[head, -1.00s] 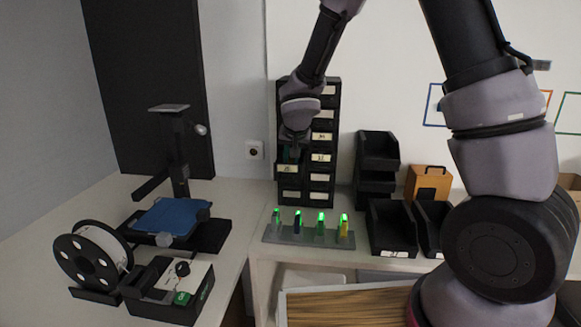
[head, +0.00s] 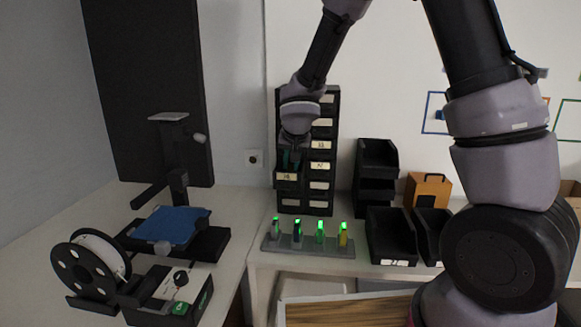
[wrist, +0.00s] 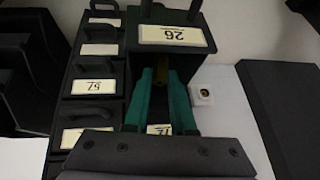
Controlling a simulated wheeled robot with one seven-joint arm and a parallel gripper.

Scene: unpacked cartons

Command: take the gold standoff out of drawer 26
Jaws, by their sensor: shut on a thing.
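Drawer 26 (wrist: 211,42) is pulled out from the black drawer cabinet (head: 331,150); its label reads upside down in the wrist view. The open drawer also shows in the head view (head: 287,188), low in the cabinet's left column. In the head view my gripper (head: 290,160) is at the drawer, and the standoff cannot be made out.
A grey stand with several green-lit pieces (head: 308,250) is on the bench before the cabinet. Black bins (head: 391,235) and an orange box (head: 428,188) are to the right. A printer with a blue bed (head: 170,226) and a spool (head: 90,265) are at left.

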